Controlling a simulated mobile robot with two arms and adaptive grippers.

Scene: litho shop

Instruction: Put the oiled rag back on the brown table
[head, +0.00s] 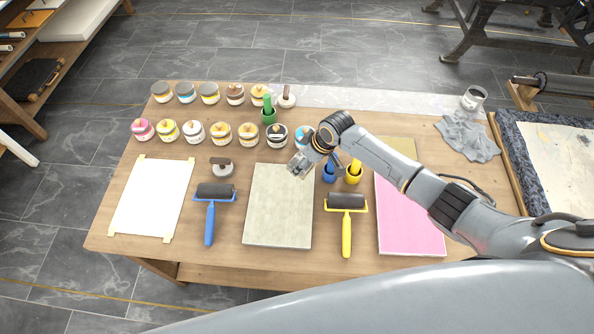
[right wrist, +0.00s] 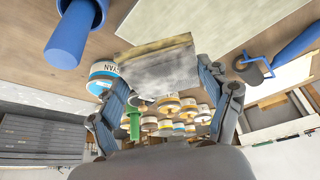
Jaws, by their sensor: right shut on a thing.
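My right gripper (head: 300,165) reaches in from the right, above the far end of the grey-green slab. In the right wrist view my right gripper (right wrist: 165,95) is shut on a grey, yellow-stained, folded pad, which looks like the oiled rag (right wrist: 160,70). Its two fingers are on either side of it. In the head view the pad is small and hard to tell from the gripper. The brown table (head: 225,262) is wooden and lies below. A crumpled grey cloth (head: 467,138) lies flat at its right end. My left gripper is not in view.
Several ink jars (head: 193,132) stand in rows at the back left. A blue roller (head: 211,205), the grey-green slab (head: 278,205), a yellow roller (head: 346,215) and a pink sheet (head: 410,220) lie along the front. A metal can (head: 473,98) stands near the cloth.

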